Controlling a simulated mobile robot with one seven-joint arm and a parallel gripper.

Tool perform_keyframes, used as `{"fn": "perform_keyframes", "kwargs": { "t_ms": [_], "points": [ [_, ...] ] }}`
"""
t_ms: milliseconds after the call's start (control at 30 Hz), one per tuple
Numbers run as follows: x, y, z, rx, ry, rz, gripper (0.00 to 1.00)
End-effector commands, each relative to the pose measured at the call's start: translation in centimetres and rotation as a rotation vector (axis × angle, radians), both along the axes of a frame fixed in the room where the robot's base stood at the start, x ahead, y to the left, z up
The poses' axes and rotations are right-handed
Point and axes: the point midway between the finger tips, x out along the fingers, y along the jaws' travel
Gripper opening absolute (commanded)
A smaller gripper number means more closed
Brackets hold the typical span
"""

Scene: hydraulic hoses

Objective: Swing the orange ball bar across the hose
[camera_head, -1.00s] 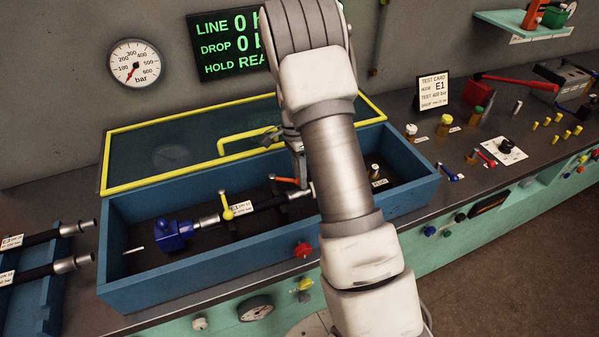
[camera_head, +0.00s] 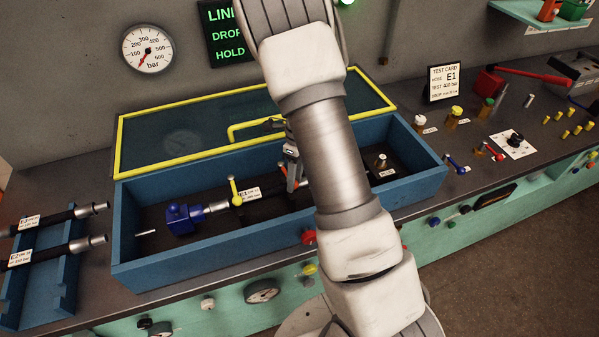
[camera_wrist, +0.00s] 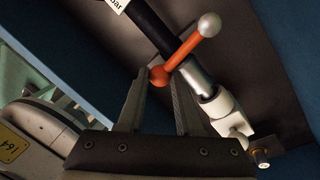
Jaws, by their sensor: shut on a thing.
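The orange ball bar (camera_wrist: 185,50) lies across the dark hose (camera_wrist: 155,28) in the wrist view, with a pale ball at its far end and an orange ball at its near end. My gripper (camera_wrist: 157,82) is closed around the orange ball end. In the head view my gripper (camera_head: 291,178) reaches into the blue trough, and only a bit of the orange bar (camera_head: 282,167) shows beside it. The hose (camera_head: 268,193), labelled E1, lies along the trough. A yellow ball bar (camera_head: 236,191) stands across it, left of my gripper. My arm hides the hose's right end.
A blue block (camera_head: 182,218) sits at the hose's left end. More hoses lie in a rack (camera_head: 65,290) at left.

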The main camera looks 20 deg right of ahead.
Motion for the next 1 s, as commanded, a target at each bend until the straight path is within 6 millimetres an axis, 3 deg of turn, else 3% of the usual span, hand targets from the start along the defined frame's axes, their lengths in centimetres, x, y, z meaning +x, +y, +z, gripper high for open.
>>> {"fn": "perform_keyframes", "kwargs": {
  "t_ms": [333,867,900,1000],
  "points": [
    [-0.02,0.98,0.15,0.0,-0.002,-0.127,0.0],
    [0.01,1.18,0.09,0.001,-0.003,-0.145,0.0],
    [0.01,1.18,0.08,0.001,-0.003,-0.144,0.41],
    [-0.01,1.16,0.06,0.001,-0.002,-0.144,0.59]
  ]
}}
